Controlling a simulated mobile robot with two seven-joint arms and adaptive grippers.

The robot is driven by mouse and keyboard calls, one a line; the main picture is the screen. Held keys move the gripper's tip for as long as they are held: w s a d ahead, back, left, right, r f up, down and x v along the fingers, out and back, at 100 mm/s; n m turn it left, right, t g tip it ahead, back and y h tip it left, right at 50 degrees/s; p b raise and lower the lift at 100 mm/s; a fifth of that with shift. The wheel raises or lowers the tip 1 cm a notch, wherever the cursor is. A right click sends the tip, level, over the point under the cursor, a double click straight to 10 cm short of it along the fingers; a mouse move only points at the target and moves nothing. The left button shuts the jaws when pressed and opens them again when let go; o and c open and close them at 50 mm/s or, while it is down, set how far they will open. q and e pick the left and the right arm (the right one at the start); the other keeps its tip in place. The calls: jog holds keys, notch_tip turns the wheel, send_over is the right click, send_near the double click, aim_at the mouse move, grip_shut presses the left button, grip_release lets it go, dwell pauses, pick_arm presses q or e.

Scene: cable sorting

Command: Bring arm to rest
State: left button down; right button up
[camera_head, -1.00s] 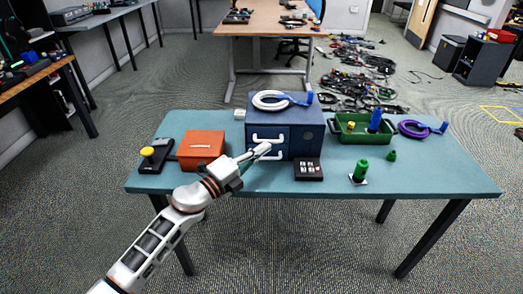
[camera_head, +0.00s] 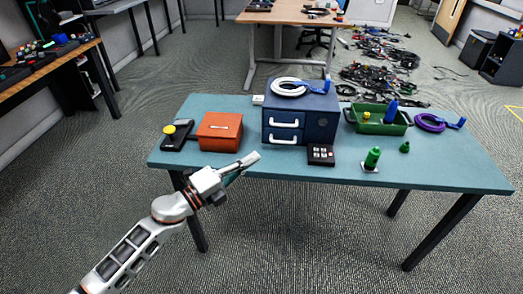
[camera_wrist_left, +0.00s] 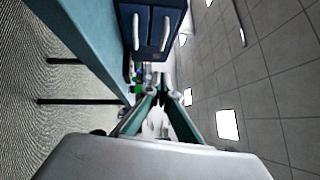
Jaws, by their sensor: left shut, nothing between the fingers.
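My left gripper (camera_head: 250,160) is shut and empty. The arm comes in from the lower left. The cabinet stands on the teal table (camera_head: 245,107), with both drawers looking closed. In the left wrist view, my fingers (camera_wrist_left: 163,92) point along the table's side, with the cabinet (camera_wrist_left: 150,35) ahead at the top. My right gripper is in neither view.
A red-orange box (camera_head: 219,133) and a yellow-button device (camera_head: 171,131) stand left. A white cable coil (camera_head: 290,87) lies on the cabinet. Floor before the table is clear.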

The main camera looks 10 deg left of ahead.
pick_arm(q)
jog(key=shift+s+a, duration=0.15)
jog(key=shift+s, duration=0.05)
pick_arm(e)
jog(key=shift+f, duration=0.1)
pick_arm(q)
jog(key=s+a+f+n+g+y+p, duration=0.1)
jog(key=s+a+f+n+y+p, duration=0.2)
jog(key=s+f+n, duration=0.3)
jog(key=s+a+f+n+g+y+p, duration=0.1)
jog(key=s+a+f+n+y+p, duration=0.2)
jog(key=s+f+n, duration=0.3)
jog(key=s+a+f+n+g+y+p, duration=0.1)
jog(key=s+a+f+n+y+p, duration=0.2)
jog(key=s+n, duration=0.9)
jog(key=s+a+f+y, duration=0.1)
jog(key=s+f+y, duration=0.1)
jog(key=s, duration=0.6)
jog(key=shift+a+f, duration=0.2)
jog(key=shift+f, duration=0.35)
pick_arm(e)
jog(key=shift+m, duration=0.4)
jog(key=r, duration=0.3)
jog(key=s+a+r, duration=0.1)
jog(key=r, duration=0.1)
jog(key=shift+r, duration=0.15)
